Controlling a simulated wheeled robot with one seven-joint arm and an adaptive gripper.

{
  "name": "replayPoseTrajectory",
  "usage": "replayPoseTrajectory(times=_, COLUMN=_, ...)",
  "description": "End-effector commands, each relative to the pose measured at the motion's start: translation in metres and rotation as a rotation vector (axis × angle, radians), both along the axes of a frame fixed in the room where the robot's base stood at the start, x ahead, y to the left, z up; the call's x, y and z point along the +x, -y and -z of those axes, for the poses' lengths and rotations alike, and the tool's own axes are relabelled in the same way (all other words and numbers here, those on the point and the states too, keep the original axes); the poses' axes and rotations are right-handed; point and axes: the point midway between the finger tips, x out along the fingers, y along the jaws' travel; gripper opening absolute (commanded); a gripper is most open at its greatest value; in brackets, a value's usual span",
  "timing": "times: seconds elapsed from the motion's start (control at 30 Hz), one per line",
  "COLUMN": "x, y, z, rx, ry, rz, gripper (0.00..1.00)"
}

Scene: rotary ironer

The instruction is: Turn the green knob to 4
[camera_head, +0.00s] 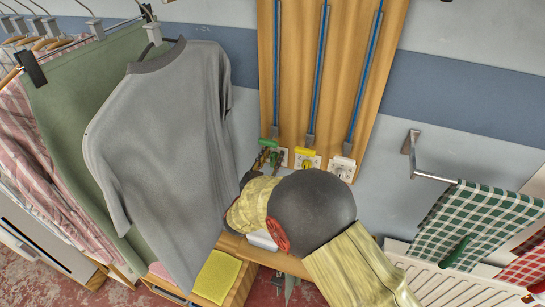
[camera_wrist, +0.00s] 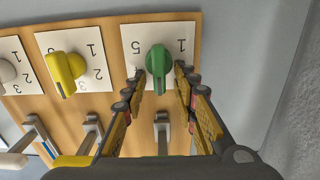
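The green knob (camera_wrist: 158,62) sits on a white dial plate (camera_wrist: 146,33) on the wooden panel in the wrist view. The digits 5 and 1 show on the plate; others are hidden. The knob's grip bar points down in that picture. My gripper (camera_wrist: 160,74) is open, with one finger on each side of the knob; I cannot tell whether either touches it. In the head view the green knob (camera_head: 268,142) is at the left of the knob row, with my gripper (camera_head: 271,157) just below it, partly hidden by my arm.
A yellow knob (camera_wrist: 67,70) and a white knob (camera_wrist: 7,72) sit beside it on the panel. Metal rod ends (camera_wrist: 162,128) stand out near the knobs. A grey shirt (camera_head: 165,140) hangs close at left, a rack with checked cloths (camera_head: 470,225) at right.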

Motion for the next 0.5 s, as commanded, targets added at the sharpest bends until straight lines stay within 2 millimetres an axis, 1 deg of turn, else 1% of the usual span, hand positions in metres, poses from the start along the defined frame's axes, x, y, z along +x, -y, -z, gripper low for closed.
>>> replayPoseTrajectory(times=0.1, x=-0.0001, y=-0.0001, z=-0.0002, rx=0.0, ry=0.0, rz=0.0, gripper=0.28)
replayPoseTrajectory(times=0.5, x=-0.0006, y=0.0008, z=0.0004, rx=0.0, ry=0.0, rz=0.002, gripper=0.06)
